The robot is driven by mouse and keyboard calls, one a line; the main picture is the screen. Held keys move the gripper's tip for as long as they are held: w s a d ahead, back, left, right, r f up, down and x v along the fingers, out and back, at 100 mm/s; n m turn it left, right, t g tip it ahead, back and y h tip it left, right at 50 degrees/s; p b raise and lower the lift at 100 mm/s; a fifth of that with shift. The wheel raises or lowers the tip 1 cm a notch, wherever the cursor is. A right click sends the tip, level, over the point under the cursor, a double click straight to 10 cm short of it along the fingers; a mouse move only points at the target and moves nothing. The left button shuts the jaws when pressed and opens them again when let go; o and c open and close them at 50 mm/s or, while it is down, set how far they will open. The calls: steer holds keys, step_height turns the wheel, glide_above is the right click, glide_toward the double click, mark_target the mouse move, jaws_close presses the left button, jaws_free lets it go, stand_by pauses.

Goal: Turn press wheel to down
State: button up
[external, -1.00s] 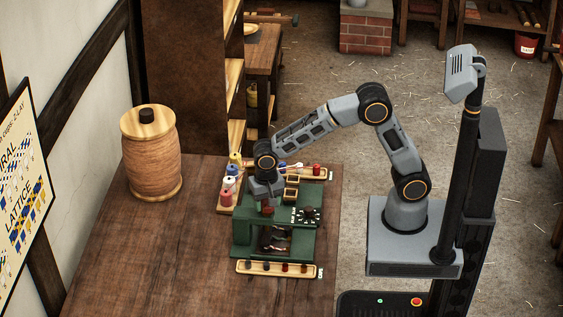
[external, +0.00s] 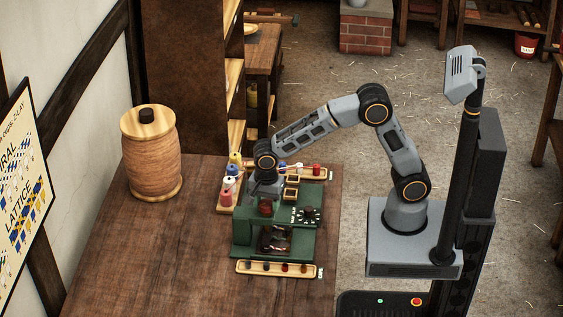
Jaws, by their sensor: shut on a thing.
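The green press machine (external: 243,232) stands on the wooden bench. Its press wheel (external: 266,209), a small reddish-brown piece on top at the left, is mostly covered by my gripper. My gripper (external: 266,202) points down over the wheel and is shut on it; the fingertips are small and hard to make out. A black dial (external: 309,214) with white marks sits on the machine's top, right of the gripper. The wheel's own setting cannot be read from here.
A rack of colored spools (external: 228,190) stands close behind and left of the machine. A tray (external: 277,269) with several dark pieces lies in front. A large rope spool (external: 152,155) stands at the back left. The bench (external: 160,255) is clear at front left.

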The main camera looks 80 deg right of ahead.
mark_target(267, 203)
stand_by(0.4)
steer(key=o, duration=0.9)
steer(key=shift+r, duration=0.1)
step_height(267, 203, up, 14)
steer(key=shift+f, duration=0.15)
stand_by(0.5)
